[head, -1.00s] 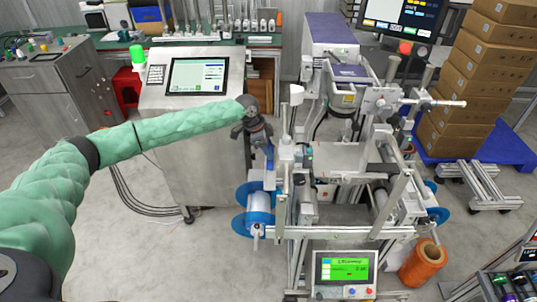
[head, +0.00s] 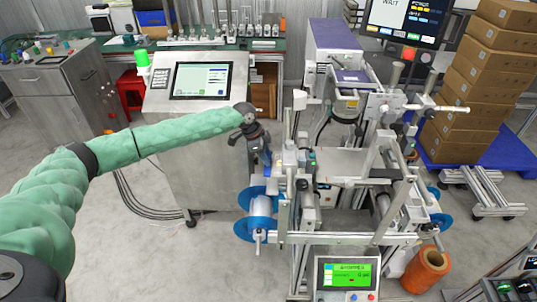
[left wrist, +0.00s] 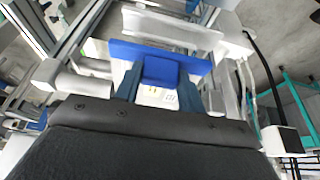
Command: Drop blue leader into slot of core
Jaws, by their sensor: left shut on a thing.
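My left gripper (head: 263,163) hangs above the reel on the left side of the machine. In the left wrist view its two dark fingers (left wrist: 160,98) are shut on the blue leader (left wrist: 160,66), a flat, wide blue piece across the view. The core (head: 263,207) is a pale cylinder between two blue flanges (head: 250,229), just below the gripper in the head view. Its slot cannot be made out, and I cannot tell whether the leader touches the core. My right gripper is out of view.
The metal machine frame (head: 330,238) stands close to the right of the gripper. A steel cabinet with a screen (head: 202,80) stands behind to the left.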

